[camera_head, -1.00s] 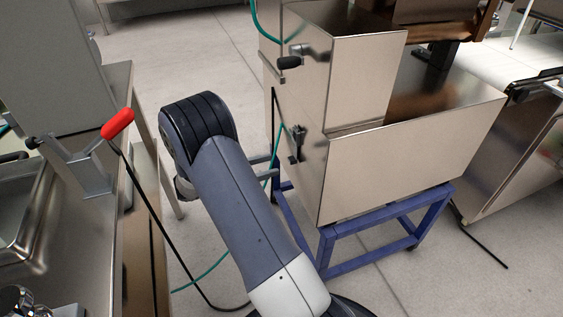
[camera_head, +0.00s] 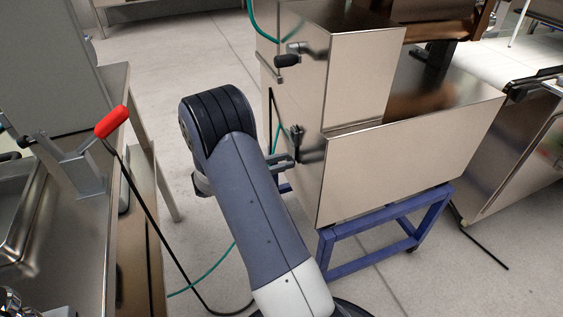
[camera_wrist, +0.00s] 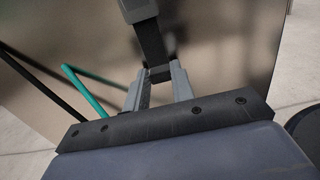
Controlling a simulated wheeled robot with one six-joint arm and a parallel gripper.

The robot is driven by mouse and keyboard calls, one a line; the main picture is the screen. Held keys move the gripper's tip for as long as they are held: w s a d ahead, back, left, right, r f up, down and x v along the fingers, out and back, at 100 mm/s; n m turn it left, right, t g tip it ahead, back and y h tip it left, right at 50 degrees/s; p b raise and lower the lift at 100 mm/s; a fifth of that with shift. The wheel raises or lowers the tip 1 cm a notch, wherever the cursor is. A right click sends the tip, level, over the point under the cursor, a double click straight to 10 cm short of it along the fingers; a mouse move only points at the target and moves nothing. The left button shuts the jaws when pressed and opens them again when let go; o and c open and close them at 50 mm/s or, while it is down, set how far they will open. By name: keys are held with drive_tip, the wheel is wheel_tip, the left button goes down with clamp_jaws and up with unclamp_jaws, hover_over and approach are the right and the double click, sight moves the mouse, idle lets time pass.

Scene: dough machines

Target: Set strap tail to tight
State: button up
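The strap tail (camera_wrist: 152,45) is a dark band hanging from a grey buckle (camera_wrist: 137,10) in the wrist view. Its lower end lies between the two fingers of my gripper (camera_wrist: 158,72) and fills the gap, so the gripper looks shut on it. In the head view the small dark buckle (camera_head: 297,133) sits on the left side of the steel machine (camera_head: 400,160). My gripper (camera_head: 292,160) is right below it, its fingers pointing at the machine side. The tail itself is hard to make out in the head view.
A black handle (camera_head: 287,60) sticks out above on the machine. A green hose (camera_wrist: 90,95) and a dark cable pass left of my gripper. The machine stands on a blue frame (camera_head: 390,225). A bench with a red-handled lever (camera_head: 111,122) is at left.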

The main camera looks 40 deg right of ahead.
clamp_jaws()
drive_tip(key=shift+f+b, duration=0.35)
drive_tip(key=shift+f, duration=2.4)
drive_tip(key=shift+o, duration=1.2)
unclamp_jaws()
drive_tip(key=shift+f, duration=0.1)
drive_tip(key=o, duration=0.3)
drive_tip(key=p+v, duration=0.2)
drive_tip(key=v, duration=0.9)
